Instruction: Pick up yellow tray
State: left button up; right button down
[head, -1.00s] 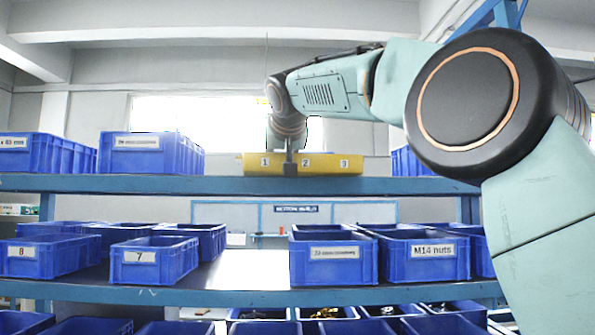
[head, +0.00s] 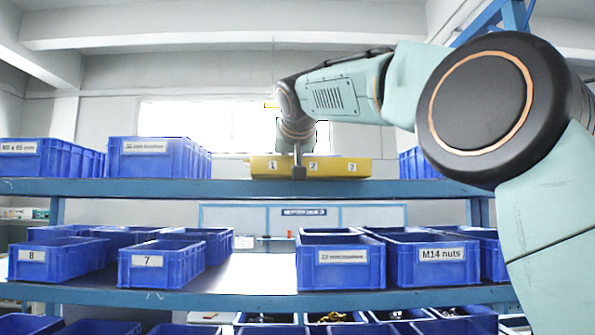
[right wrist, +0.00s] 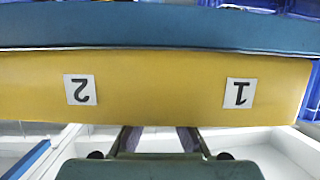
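The yellow tray (head: 335,170) sits on the top shelf, its front wall labelled 1, 2 and 3. In the right wrist view the tray (right wrist: 160,90) appears upside down, with labels 2 and 1. My right gripper (head: 298,172) points down at the tray's front wall, between labels 1 and 2, and overlaps it in the head view. In the right wrist view the fingers of my right gripper (right wrist: 160,138) meet the tray's rim, and their tips are hidden. Whether they are closed on the wall cannot be told. My left gripper is not in view.
The blue top shelf (head: 220,188) carries a blue bin (head: 150,160) left of the tray and another bin (head: 415,163) to its right. Several blue bins, including one labelled M14 nuts (head: 432,265), stand on the shelf below. Free shelf lies between the left bins and tray.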

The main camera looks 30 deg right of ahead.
jog(key=shift+w+a+r+p, duration=0.15)
jog(key=shift+r+p, duration=0.5)
jog(key=shift+r, duration=1.05)
jog(key=shift+s+a+r, duration=0.1)
jog(key=shift+s+r, duration=0.1)
jog(key=shift+s, duration=0.1)
jog(key=s+a+b, duration=0.3)
jog(key=s+b, duration=0.4)
jog(key=s+a+b, duration=0.4)
jog(key=s+b, duration=0.3)
jog(key=s, duration=0.1)
jog(key=shift+s+a+f, duration=0.15)
jog(key=shift+s+f, duration=0.05)
jog(key=shift+s, duration=0.1)
